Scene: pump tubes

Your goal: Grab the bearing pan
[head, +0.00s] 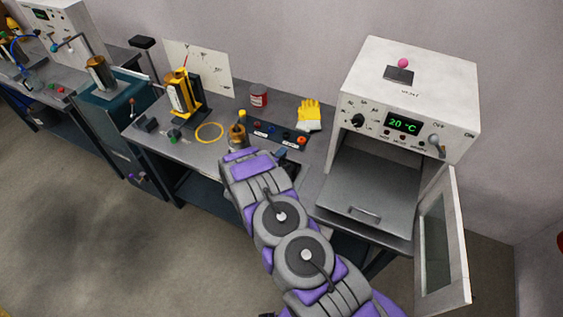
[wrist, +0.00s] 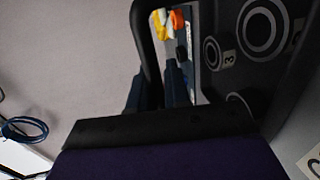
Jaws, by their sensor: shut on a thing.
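The bearing pan (wrist: 255,75) is a dark tray with ring shapes and a number 3 label, at the right of the wrist view. A dark looped handle (wrist: 146,40) runs along its left side. My gripper (wrist: 158,85) is shut on this handle, with one dark finger on each side of it. In the head view a dark part of the pan (head: 291,170) shows at the bench's front, beside my arm. My arm hides most of the pan and gripper there. I cannot tell whether the pan rests on the bench.
An oven (head: 410,85) reading 20 °C stands on the right, its door (head: 440,245) open outward. The bench (head: 200,152) also carries a yellow-black device (head: 185,95), a yellow ring (head: 209,132), a red can (head: 259,96) and yellow gloves (head: 309,112).

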